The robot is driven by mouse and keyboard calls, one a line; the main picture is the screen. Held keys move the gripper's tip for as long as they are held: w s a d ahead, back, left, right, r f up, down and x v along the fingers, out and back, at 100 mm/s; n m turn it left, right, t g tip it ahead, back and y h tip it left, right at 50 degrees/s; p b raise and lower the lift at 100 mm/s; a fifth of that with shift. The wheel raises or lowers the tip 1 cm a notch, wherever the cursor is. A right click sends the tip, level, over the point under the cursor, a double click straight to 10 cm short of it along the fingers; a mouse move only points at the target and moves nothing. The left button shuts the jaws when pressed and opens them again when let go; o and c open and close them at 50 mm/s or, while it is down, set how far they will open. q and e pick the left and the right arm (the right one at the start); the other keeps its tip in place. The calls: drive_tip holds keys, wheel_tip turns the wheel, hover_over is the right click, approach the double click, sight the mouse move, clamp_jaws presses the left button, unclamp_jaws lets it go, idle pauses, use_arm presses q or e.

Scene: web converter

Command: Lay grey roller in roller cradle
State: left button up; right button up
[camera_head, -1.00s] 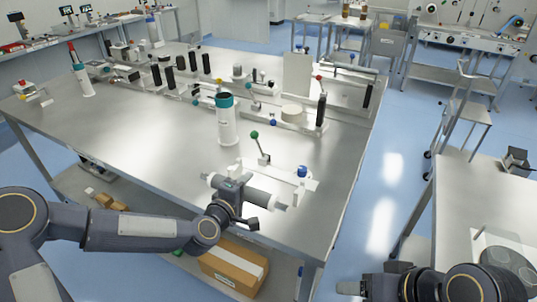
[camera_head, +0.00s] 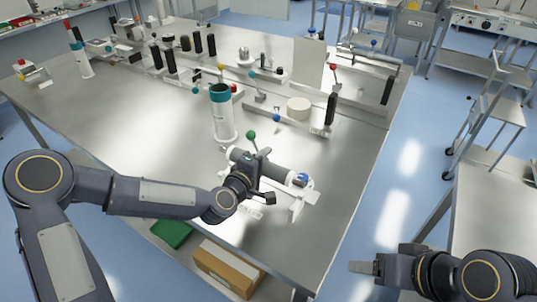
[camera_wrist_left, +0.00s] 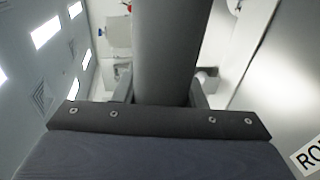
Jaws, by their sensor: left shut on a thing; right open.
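My left gripper (camera_head: 245,170) is shut around the middle of the grey roller (camera_head: 273,171), over the near part of the table. The roller runs left to right and slightly downward in the head view. It also shows as a dark cylinder (camera_wrist_left: 165,50) between my fingers in the left wrist view. The white roller cradle (camera_head: 300,207) is partly hidden behind the roller and my gripper. The roller overlaps the cradle in the picture; I cannot tell whether they touch. My right gripper (camera_head: 362,267) is open and empty, off the table's right side.
A white bottle with a teal top (camera_head: 222,118) stands just behind the roller. A green-knobbed lever (camera_head: 252,136) and a blue knob (camera_head: 302,178) are close to it. A long row of fixtures and a white disc (camera_head: 299,104) lie farther back. The table's left-front surface is clear.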

use_arm(q)
drive_tip(key=shift+s+a+r, duration=0.1)
drive_tip(key=shift+s+r, duration=0.05)
drive_tip(key=shift+s, duration=0.05)
wheel_tip(320, 180, down, 6)
drive_tip(key=b, duration=0.7)
drive_tip(key=shift+f+b, duration=0.25)
drive_tip(key=shift+b, duration=0.1)
drive_tip(key=shift+f+b, duration=0.55)
drive_tip(key=shift+b, duration=0.1)
drive_tip(key=o, duration=1.2)
drive_tip(key=shift+o, duration=0.2)
drive_tip(key=b+v, duration=0.1)
drive_tip(key=v, duration=0.6)
drive_tip(key=shift+s+a+r, duration=0.15)
drive_tip(key=shift+s, duration=0.2)
